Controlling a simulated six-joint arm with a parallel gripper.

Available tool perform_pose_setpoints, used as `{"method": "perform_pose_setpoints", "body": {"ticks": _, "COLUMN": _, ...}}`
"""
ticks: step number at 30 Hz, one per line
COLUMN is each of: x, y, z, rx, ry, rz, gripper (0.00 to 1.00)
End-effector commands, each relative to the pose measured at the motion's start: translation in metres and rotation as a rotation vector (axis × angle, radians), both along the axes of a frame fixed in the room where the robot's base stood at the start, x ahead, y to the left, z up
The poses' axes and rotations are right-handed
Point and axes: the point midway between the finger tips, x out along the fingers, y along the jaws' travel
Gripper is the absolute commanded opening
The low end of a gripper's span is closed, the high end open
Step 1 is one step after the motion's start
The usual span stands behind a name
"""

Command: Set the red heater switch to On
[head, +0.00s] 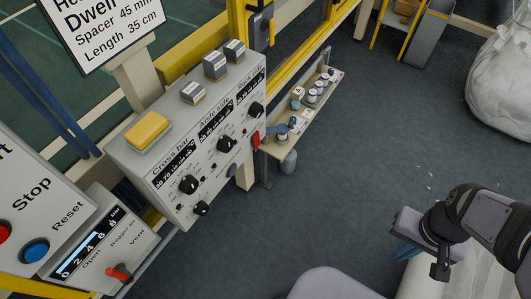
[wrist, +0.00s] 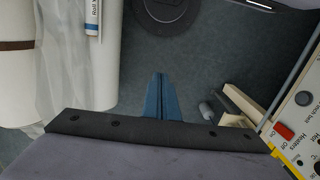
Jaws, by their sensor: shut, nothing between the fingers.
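The red heater switch (wrist: 284,131) shows at the right edge of the wrist view, on a pale panel (wrist: 302,120) with On, Off and Heaters lettering. Its setting is too small to tell. In the head view a red switch (head: 256,139) sits at the right end of the grey control box (head: 180,150), below a black knob. My gripper (head: 405,253) is at the lower right of the head view, well apart from the box. In the wrist view its blue fingers (wrist: 158,95) are together, empty, pointing over the floor and apart from the switch.
A separate panel with a red lever (head: 119,272) stands at the lower left, beside Stop and Reset buttons. A low shelf (head: 308,110) with small jars stands beyond the box. White rolls (wrist: 80,60) lie left in the wrist view. Open floor (head: 350,180) lies between gripper and box.

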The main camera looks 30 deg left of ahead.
Motion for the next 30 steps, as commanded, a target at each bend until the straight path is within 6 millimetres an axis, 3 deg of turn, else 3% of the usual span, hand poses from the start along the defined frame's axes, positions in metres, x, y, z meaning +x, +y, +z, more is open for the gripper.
{"method": "perform_pose_setpoints", "body": {"ticks": 1, "x": -0.003, "y": 0.002, "z": -0.025, "rx": 0.000, "ry": 0.017, "rz": 0.008, "gripper": 0.00}}
{"method": "perform_pose_setpoints", "body": {"ticks": 12, "x": -0.027, "y": 0.012, "z": -0.142, "rx": -0.011, "ry": 0.171, "rz": 0.067, "gripper": 0.00}}
{"method": "perform_pose_setpoints", "body": {"ticks": 20, "x": -0.026, "y": 0.014, "z": -0.221, "rx": -0.042, "ry": 0.251, "rz": 0.142, "gripper": 0.00}}
{"method": "perform_pose_setpoints", "body": {"ticks": 26, "x": -0.003, "y": 0.007, "z": -0.286, "rx": -0.100, "ry": 0.254, "rz": 0.269, "gripper": 0.00}}
{"method": "perform_pose_setpoints", "body": {"ticks": 30, "x": 0.041, "y": 0.006, "z": -0.339, "rx": -0.140, "ry": 0.165, "rz": 0.416, "gripper": 0.00}}
